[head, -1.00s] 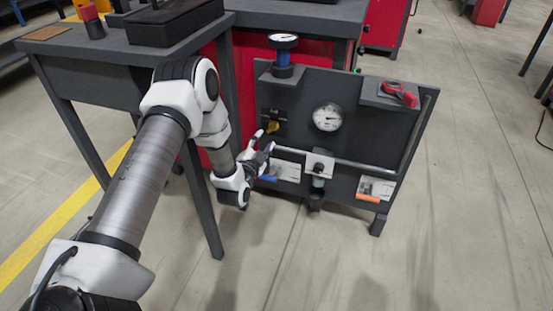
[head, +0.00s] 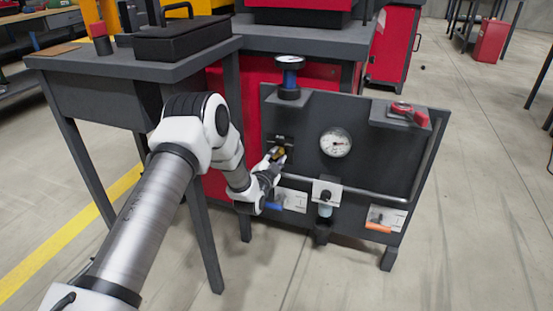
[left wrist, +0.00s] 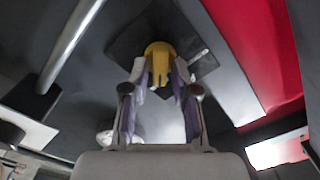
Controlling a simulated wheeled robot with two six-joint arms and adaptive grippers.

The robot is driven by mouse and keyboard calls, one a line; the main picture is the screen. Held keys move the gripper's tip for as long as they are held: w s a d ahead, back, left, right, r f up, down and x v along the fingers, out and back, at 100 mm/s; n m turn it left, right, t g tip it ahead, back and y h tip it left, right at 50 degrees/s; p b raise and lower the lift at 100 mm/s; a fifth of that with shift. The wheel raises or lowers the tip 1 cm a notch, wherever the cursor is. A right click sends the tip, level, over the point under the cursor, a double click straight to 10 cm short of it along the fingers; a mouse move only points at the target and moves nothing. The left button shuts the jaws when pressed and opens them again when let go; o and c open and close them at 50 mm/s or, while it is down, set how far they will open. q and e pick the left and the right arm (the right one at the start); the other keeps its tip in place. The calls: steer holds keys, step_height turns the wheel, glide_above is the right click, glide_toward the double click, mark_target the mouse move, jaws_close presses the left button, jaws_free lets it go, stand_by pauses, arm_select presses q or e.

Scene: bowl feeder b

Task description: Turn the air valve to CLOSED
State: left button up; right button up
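A yellow valve handle (head: 281,152) sits on the upper left of the dark upright panel (head: 375,165). Its lettering is too small to read. In the left wrist view the yellow handle (left wrist: 158,50) is straight ahead, its narrow part pointing down the picture between my fingertips. My left gripper (head: 272,160) is at the handle, coming from the lower left and partly covering it in the head view. In the left wrist view the left gripper's fingers (left wrist: 159,78) stand apart, one on each side of the handle; I see no clear grip on it. My right gripper is not in view.
A pressure gauge (head: 335,143) is right of the handle. A grey pipe (head: 350,190) crosses below. A blue lever (head: 275,207) and an orange lever (head: 378,227) are lower down. A blue-bodied gauge (head: 290,75) and a red tool (head: 410,114) sit on shelves on top.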

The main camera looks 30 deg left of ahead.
arm_select(q)
jaws_close()
steer(key=shift+n, duration=0.3)
steer(key=shift+r+n+p, duration=0.1)
steer(key=shift+n+p, duration=0.6)
steer(key=shift+n, duration=0.2)
steer(key=n+p, duration=0.1)
steer(key=n, duration=0.1)
steer(key=shift+a+n, duration=0.1)
steer(key=shift+n, duration=0.2)
steer(key=n, duration=0.2)
steer(key=shift+n+p, duration=0.3)
steer(key=n, duration=0.4)
steer(key=shift+s+a+n, duration=0.1)
steer(key=shift+a+n, duration=0.05)
steer(key=shift+n, duration=0.15)
steer(key=n, duration=0.5)
steer(key=shift+a+n, duration=0.1)
steer(key=shift+n, duration=0.2)
